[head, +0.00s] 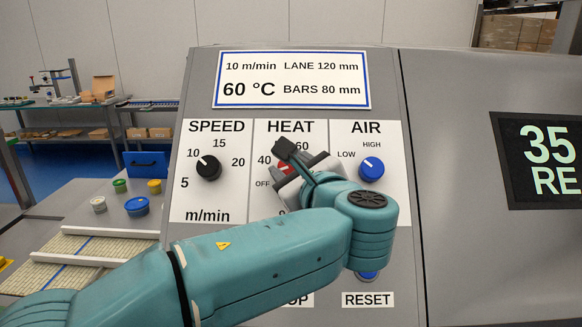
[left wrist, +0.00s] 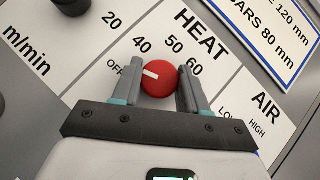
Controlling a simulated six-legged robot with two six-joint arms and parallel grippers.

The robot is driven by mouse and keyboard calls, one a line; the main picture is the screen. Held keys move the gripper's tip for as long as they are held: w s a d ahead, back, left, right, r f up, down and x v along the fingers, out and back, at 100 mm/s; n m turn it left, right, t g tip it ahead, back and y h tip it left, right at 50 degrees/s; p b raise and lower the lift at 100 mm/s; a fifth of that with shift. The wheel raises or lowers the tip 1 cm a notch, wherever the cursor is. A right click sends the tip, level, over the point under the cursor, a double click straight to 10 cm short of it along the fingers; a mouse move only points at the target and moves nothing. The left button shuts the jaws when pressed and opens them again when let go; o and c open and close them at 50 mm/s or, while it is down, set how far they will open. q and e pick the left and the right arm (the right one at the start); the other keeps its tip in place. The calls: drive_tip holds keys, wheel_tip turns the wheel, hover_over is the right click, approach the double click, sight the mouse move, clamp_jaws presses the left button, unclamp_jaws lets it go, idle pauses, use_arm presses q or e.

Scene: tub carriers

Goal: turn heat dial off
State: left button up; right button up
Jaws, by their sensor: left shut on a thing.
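The heat dial (head: 285,168) is a red knob on the grey panel under the word HEAT, mostly hidden behind my left gripper (head: 302,162) in the head view. In the left wrist view, the red dial (left wrist: 160,82) sits between the two fingers of my left gripper (left wrist: 158,88), which is shut on it. The marks 40, 50 and 60 lie further round the dial. My right gripper is not in view.
The black speed dial (head: 208,168) is left of HEAT and the blue air dial (head: 371,169) is right of it, close to my gripper. A sign (head: 292,80) reads 60 °C. Small coloured tubs (head: 137,207) stand left of the panel.

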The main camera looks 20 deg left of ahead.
use_arm(q)
drive_tip(key=o, duration=0.8)
drive_tip(key=shift+o, duration=1.3)
drive_tip(key=shift+s+d, duration=0.1)
drive_tip(key=shift+s, duration=0.1)
drive_tip(key=shift+w, duration=0.1)
drive_tip(key=b+v, duration=0.2)
drive_tip(key=v, duration=1.4)
drive_tip(key=shift+d, duration=0.15)
drive_tip(key=shift+d, duration=0.1)
